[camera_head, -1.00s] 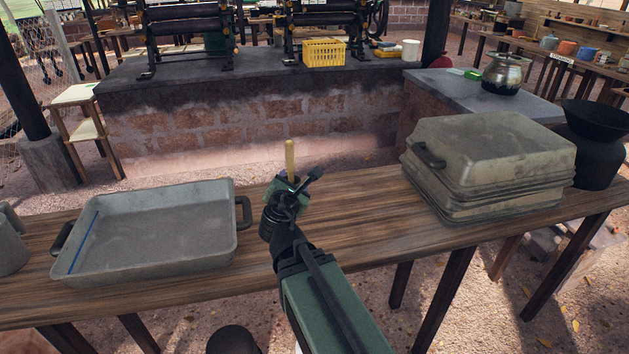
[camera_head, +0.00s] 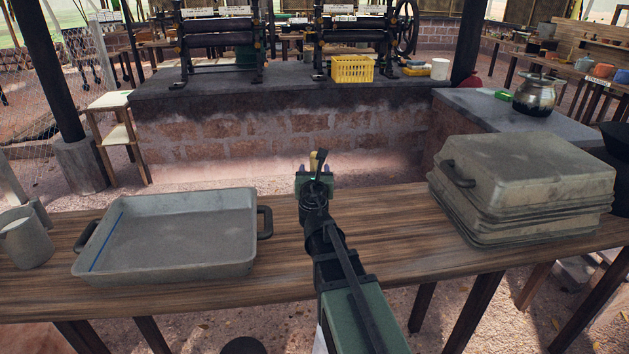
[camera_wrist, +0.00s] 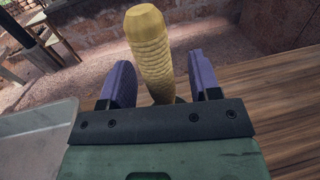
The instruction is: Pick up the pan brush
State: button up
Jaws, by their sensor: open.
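The pan brush shows as a yellow ribbed handle (camera_wrist: 153,50) in the wrist view. It stands upright between the two purple fingers of my gripper (camera_wrist: 160,85), which are open with a gap visible on each side of it. In the head view only a small yellow part of the pan brush (camera_head: 313,160) shows at the far edge of the wooden table. My gripper (camera_head: 317,170) and arm hide the rest. The brush's lower end is hidden in both views.
A grey pan (camera_head: 175,235) with dark handles lies left of my arm, with a grey mug (camera_head: 25,240) beyond it. A stack of upturned grey pans (camera_head: 525,185) stands on the right. The wooden table (camera_head: 395,230) is bare between my arm and the stack.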

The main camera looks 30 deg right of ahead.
jog(key=shift+x, duration=0.9)
jog(key=c, duration=1)
jog(key=shift+c, duration=0.2)
jog(key=shift+r, duration=0.1)
